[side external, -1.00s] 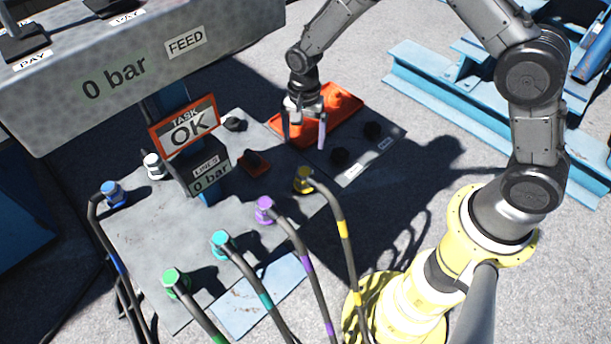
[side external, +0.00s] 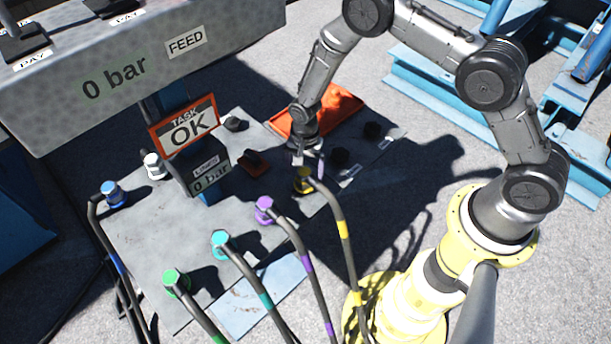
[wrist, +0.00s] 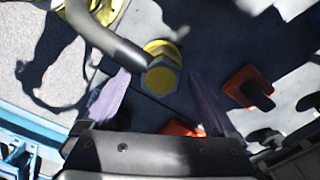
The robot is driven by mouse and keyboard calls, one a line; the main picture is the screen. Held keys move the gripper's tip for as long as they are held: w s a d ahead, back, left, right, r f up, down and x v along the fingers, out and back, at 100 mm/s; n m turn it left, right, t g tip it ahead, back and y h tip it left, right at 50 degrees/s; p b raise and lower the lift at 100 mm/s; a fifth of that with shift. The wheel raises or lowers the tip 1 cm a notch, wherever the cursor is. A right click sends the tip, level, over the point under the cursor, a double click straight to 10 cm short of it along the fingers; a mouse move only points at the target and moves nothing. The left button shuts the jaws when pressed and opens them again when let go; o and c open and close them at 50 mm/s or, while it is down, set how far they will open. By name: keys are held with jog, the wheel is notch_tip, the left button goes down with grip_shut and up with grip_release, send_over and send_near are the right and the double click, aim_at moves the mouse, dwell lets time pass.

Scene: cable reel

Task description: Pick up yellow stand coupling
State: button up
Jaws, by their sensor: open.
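The yellow stand coupling (side external: 304,182) stands at the right edge of the grey plate, with a dark hose banded in yellow leaving it toward the front. My gripper (side external: 308,160) is directly above and slightly behind the coupling in the side view. In the wrist view my gripper (wrist: 157,85) is open, with one purple-grey finger on each side and nothing held. I cannot tell whether the fingers touch the coupling.
Purple (side external: 265,208), cyan (side external: 221,242) and green (side external: 173,282) couplings with hoses stand along the front edge. Blue (side external: 113,192) and white (side external: 154,165) ones stand at the left. An orange tray (side external: 345,103) lies behind my gripper.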

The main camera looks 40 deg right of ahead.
jog(key=shift+f, duration=0.7)
jog(key=shift+r, duration=0.1)
grip_shut()
